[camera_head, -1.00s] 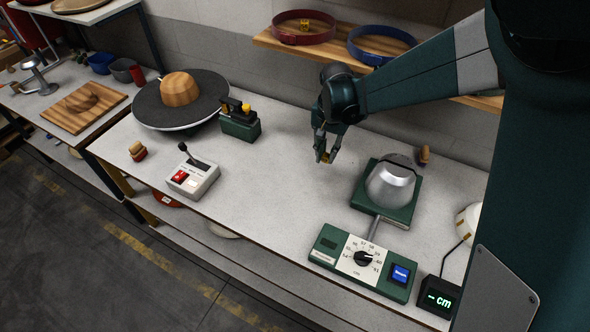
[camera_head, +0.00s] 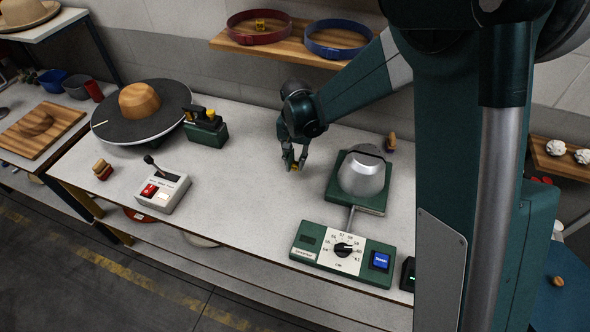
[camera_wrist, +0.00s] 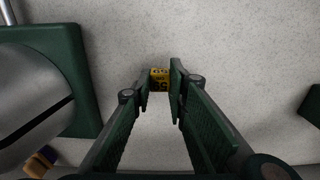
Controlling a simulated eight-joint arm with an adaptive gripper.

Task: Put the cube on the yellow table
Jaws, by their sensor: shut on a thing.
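A small yellow cube with dark markings (camera_wrist: 159,79) is between the fingertips of my gripper (camera_wrist: 160,88) in the wrist view. In the head view, my gripper (camera_head: 296,163) points down over the grey workbench with the cube (camera_head: 294,167) at its tips. The jaws are shut on the cube. I cannot tell whether the cube touches the bench top. No table with a yellow top shows; yellow legs (camera_head: 85,205) show under the left end of the workbench.
A metal dome on a green base (camera_head: 357,205) stands right of my gripper. A control box (camera_head: 343,248), lever box (camera_head: 162,193), green device (camera_head: 207,128) and round hat plate (camera_head: 165,105) share the bench (camera_head: 240,200). Another small yellow block (camera_head: 260,24) sits inside the red ring.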

